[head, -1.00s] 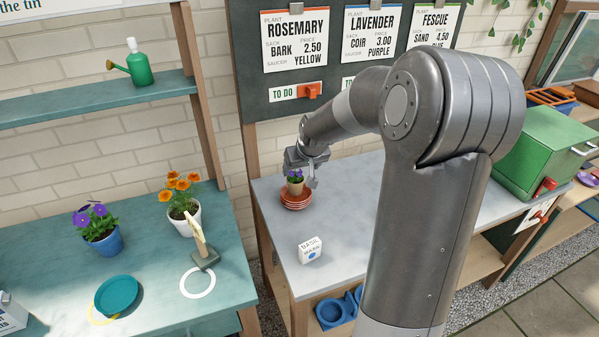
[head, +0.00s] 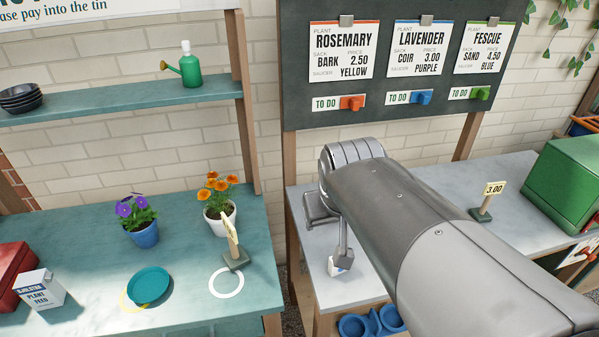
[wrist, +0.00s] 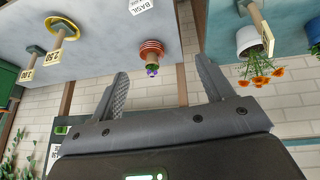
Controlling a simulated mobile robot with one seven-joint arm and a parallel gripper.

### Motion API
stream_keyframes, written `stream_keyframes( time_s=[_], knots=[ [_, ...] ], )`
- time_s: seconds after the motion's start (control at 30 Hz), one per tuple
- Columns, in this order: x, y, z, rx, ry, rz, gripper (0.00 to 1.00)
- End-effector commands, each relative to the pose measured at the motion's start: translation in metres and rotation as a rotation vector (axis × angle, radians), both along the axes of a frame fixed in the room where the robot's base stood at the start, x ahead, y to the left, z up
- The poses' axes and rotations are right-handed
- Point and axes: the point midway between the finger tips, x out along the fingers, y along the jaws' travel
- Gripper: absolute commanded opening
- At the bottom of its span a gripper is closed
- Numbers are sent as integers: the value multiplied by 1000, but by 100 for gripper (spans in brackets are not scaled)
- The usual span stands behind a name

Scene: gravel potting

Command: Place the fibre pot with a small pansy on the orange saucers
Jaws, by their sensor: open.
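The fibre pot (wrist: 152,64) with a small purple pansy (wrist: 152,72) shows in the wrist view, which is upside down. It stands upright on the stack of orange saucers (wrist: 152,48) on the grey bench. My gripper (wrist: 160,72) is open and empty, with its two fingers spread apart and the pot some way beyond them, clear of both. In the head view my arm hides the pot and saucers, and part of my gripper (head: 334,238) shows above the bench.
A white basil box (wrist: 140,5) lies on the same bench. On the left bench stand a blue pot of purple pansies (head: 143,235), a white pot of orange flowers (head: 221,226) and a teal saucer (head: 149,284). A price sign (head: 483,212) stands on the bench at right.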

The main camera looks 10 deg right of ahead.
Motion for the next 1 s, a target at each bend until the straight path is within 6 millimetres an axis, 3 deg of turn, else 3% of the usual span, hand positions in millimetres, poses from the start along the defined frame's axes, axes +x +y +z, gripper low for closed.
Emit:
stream_keyframes(
  time_s=[0.1, 0.3, 1.0],
  knots=[
    [-35, 8, 3, 39, -13, 12, 73],
    [-67, 12, 0, 88, -13, 24, 73],
    [-72, 13, -1, 98, -12, 25, 73]
  ],
)
